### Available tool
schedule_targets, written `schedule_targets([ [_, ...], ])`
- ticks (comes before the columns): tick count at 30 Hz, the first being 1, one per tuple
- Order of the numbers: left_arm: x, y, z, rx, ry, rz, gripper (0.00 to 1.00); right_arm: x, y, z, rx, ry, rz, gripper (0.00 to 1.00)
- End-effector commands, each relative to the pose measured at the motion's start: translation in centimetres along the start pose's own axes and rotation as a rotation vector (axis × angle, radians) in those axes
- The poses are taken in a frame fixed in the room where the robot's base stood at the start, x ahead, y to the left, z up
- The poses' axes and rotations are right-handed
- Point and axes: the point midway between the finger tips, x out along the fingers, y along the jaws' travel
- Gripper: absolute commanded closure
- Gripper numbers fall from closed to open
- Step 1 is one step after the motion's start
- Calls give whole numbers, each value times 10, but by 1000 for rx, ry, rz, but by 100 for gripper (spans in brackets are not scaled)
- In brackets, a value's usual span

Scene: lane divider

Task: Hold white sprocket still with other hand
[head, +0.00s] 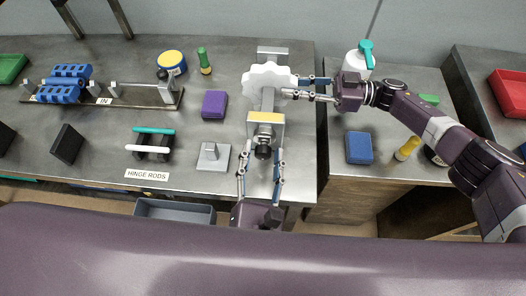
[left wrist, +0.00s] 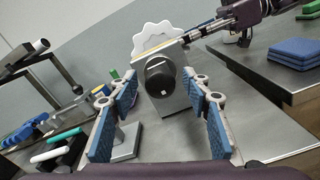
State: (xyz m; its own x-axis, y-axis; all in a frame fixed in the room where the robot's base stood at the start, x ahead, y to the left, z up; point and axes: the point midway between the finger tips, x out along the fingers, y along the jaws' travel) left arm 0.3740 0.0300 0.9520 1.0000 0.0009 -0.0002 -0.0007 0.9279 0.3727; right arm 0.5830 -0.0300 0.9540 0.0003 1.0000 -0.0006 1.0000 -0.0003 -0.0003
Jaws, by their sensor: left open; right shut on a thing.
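The white sprocket (head: 257,79) is mounted upright on a grey metal stand near the table's right edge. It also shows in the left wrist view (left wrist: 153,37), behind a block with a black knob (left wrist: 159,76). My right gripper (head: 287,88) reaches in from the right and is shut on the sprocket's right side. My left gripper (head: 260,168) is open below the stand, its fingers on either side of and short of the black knob. In the left wrist view the blue-padded fingers (left wrist: 161,120) are spread wide with nothing between them.
A purple block (head: 214,104) and a rod holder with teal and white rods (head: 151,144) lie further left. A white bottle (head: 354,62) stands behind my right gripper.

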Motion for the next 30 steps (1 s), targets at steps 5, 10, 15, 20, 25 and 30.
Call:
schedule_targets([
  [5, 6, 0, 0, 1, 0, 0, 56, -1, 1, 0, 0, 0, 3, 100],
  [10, 6, 0, 0, 1, 0, -1, 56, -1, 1, 0, 0, 0, 3, 100],
  [15, 6, 0, 0, 1, 0, 0, 71, -1, 1, 0, 0, 0, 4, 100],
  [20, 6, 0, 0, 1, 0, 0, 89, -1, 1, 0, 0, 0, 4, 100],
  [25, 6, 0, 0, 2, 0, 0, 98, -1, 1, 0, 0, 0, 4, 100],
  [30, 6, 0, 0, 24, 0, 0, 98, -1, 1, 0, 0, 0, 4, 100],
])
